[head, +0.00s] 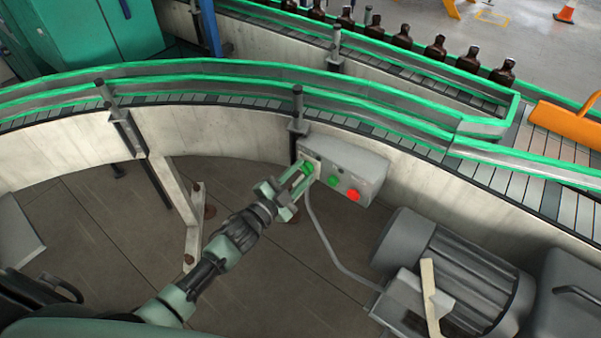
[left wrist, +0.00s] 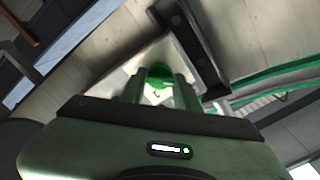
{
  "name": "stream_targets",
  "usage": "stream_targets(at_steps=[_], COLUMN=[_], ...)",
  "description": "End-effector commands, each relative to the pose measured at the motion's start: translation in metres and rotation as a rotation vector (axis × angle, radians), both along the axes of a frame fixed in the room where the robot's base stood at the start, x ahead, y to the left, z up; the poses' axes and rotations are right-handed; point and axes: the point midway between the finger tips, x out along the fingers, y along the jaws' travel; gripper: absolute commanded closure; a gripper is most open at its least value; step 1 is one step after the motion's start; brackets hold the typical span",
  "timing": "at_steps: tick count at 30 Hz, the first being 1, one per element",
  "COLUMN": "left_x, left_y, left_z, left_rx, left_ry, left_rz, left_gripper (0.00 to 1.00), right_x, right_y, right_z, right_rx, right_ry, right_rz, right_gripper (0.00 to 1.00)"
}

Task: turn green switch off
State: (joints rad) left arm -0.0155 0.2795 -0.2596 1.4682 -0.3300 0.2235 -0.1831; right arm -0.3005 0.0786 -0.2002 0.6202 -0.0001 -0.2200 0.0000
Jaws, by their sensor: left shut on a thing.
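The green switch (head: 307,168) is at the left end of a grey control box (head: 352,160) fixed to the conveyor's side wall. My left gripper (head: 301,178) reaches it from the lower left and is shut on it, a finger on each side. In the left wrist view the green switch (left wrist: 159,76) shows between the two fingers (left wrist: 158,90), against a pale plate. The fingers hide part of the switch, and I cannot clearly read its position. My right gripper is not in view.
A green button (head: 333,181) and a red button (head: 353,195) sit on the box's front. A cable runs down from the box to a grey motor (head: 455,270). Brown bottles (head: 436,48) line the far conveyor. Open floor (head: 110,230) lies left of my arm.

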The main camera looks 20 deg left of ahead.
Motion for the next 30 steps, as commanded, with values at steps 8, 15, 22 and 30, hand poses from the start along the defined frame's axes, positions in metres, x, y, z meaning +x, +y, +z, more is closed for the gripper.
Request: stream_targets(at_steps=[8, 15, 22, 30], left_x=[0.0, 0.0, -0.002, -0.038], left_y=[0.0, 0.0, 0.001, 0.014], left_z=[-0.002, -0.001, -0.001, -0.004], left_rx=[-0.004, -0.002, -0.001, 0.0], left_ry=[0.004, 0.003, 0.002, 0.005], left_rz=[0.001, 0.001, 0.0, 0.001], left_gripper=[1.0, 0.47, 0.47, 0.47], right_x=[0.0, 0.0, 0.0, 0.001], right_y=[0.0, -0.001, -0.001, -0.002], right_z=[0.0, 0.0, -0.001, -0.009], right_rx=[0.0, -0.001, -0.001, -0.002], right_ry=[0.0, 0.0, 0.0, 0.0], right_rz=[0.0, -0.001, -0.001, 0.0], right_gripper=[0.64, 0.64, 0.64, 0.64])
